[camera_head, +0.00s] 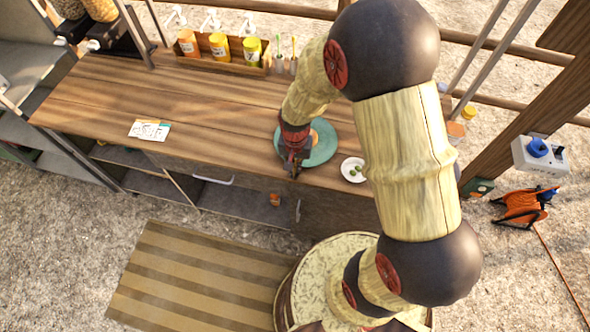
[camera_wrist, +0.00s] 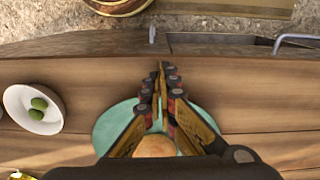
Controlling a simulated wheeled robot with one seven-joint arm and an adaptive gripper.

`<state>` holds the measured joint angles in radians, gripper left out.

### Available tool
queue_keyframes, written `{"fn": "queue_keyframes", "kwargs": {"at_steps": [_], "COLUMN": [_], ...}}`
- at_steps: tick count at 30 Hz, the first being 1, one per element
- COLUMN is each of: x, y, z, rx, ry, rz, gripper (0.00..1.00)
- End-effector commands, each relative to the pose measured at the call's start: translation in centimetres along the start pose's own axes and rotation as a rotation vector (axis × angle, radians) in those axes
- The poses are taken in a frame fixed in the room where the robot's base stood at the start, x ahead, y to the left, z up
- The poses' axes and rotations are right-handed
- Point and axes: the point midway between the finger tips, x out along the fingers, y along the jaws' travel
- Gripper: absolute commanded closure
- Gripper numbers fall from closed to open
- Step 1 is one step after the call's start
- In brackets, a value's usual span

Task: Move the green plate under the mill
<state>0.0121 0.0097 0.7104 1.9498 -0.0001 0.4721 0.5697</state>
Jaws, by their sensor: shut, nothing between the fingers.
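The green plate (camera_head: 322,150) lies on the wooden counter, right of its middle, with a round orange-brown item (camera_wrist: 155,147) on it. My gripper (camera_head: 294,170) is shut and empty, pointing down at the plate's left and front edge. In the wrist view the closed fingertips (camera_wrist: 160,72) reach past the rim of the green plate (camera_wrist: 108,128). I cannot tell whether they touch the plate or counter. Two dark machines with clear hoppers (camera_head: 102,10) stand at the counter's far left corner, cut off by the picture. They may be the mill, but I cannot be sure.
A small white dish (camera_head: 353,170) with green olives sits right of the plate; it also shows in the wrist view (camera_wrist: 33,108). A printed card (camera_head: 149,130) lies on the left. A wooden caddy with bottles (camera_head: 219,48) stands at the back. The counter's middle left is clear.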

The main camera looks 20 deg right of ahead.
Motion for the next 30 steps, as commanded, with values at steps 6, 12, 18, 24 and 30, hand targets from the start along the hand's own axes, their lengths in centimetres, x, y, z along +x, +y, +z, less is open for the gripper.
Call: {"fn": "queue_keyframes", "kwargs": {"at_steps": [6,12,18,24,30], "x": [0.0,0.0,0.0,0.0,0.0], "y": [0.0,0.0,0.0,0.0,0.0], "z": [-4.4,-9.6,-14.6,-18.8,-20.6], "rx": [0.004,0.003,0.003,0.002,0.001], "ry": [0.001,0.001,0.001,0.001,0.001], "rz": [-0.001,-0.001,-0.001,0.0,-0.001], "gripper": [1.0,1.0,1.0,1.0,1.0]}}
